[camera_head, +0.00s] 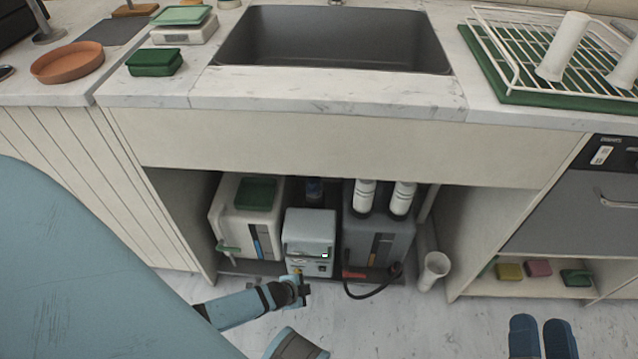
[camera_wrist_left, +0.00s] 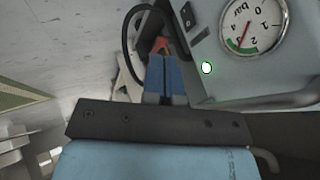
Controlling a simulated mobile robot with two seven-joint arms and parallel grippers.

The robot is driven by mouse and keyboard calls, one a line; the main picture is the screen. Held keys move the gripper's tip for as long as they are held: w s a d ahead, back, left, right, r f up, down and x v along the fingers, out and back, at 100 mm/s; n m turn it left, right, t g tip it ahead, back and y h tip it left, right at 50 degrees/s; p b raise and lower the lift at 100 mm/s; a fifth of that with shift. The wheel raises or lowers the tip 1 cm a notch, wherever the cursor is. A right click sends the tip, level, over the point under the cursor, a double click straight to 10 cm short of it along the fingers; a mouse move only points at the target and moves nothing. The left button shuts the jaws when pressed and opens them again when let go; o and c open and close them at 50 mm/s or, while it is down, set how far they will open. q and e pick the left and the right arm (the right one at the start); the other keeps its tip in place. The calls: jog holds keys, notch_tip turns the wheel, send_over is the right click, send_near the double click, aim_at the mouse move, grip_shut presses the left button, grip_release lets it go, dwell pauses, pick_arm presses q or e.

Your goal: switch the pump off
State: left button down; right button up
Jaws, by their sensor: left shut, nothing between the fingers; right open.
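The pump (camera_head: 308,228) is a light grey box on the cabinet floor under the sink, with a small green light lit on its front. In the left wrist view the pump body (camera_wrist_left: 225,88) shows close up, with a round bar gauge (camera_wrist_left: 252,22), a lit green lamp (camera_wrist_left: 207,68) and a dark switch-like part (camera_wrist_left: 187,15). My left gripper (camera_wrist_left: 167,72) is shut and empty, close in front of the pump; I cannot tell whether it touches. It also shows in the head view (camera_head: 298,288).
A white tank (camera_head: 226,220) with a green lid stands left of the pump. A grey tank (camera_head: 372,240) with two white cylinders stands right, with a black hose (camera_head: 372,292) in front. A white tube (camera_head: 434,270) stands farther right. The counter edge (camera_head: 330,93) overhangs the cabinet.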

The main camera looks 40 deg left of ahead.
aim_at(323, 270)
pick_arm(q)
jog(key=w+a+f+b, duration=0.1)
jog(key=w+f+b, duration=0.6)
jog(key=w, duration=0.2)
jog(key=shift+w, duration=0.25)
pick_arm(e)
notch_tip(323, 270, down, 9)
jog(key=a+n+g, duration=0.1)
jog(key=g, duration=0.2)
jog(key=shift+w+g, duration=0.2)
jog(key=shift+g, duration=0.1)
pick_arm(q)
jog(key=shift+a, duration=0.15)
jog(key=shift+w+a+r, duration=0.1)
jog(key=shift+w+a, duration=0.05)
jog(key=shift+w, duration=0.15)
pick_arm(e)
jog(key=shift+r, duration=0.15)
pick_arm(q)
jog(key=shift+r, duration=0.1)
